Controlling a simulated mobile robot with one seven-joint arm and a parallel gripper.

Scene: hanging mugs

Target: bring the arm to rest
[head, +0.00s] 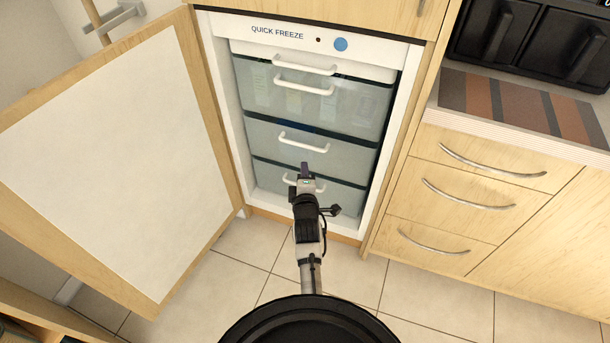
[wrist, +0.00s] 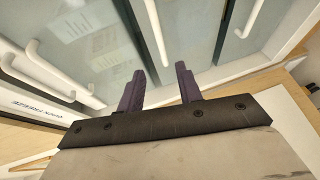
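My gripper (head: 304,170) is in front of the lower drawers of an open freezer (head: 292,31) in the head view. In the wrist view its two dark purple fingers stand apart with nothing between them (wrist: 159,72). My arm reaches forward from the bottom of the head view. I cannot tell the exact gap between the fingertips and the drawer fronts.
The freezer's wooden door (head: 100,160) stands open on the left. Several drawers with white handles (head: 304,142) are in the freezer. A wooden drawer cabinet (head: 450,203) stands at right, with a striped mat (head: 520,105) and a black appliance (head: 540,38) above. The tiled floor in front is clear.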

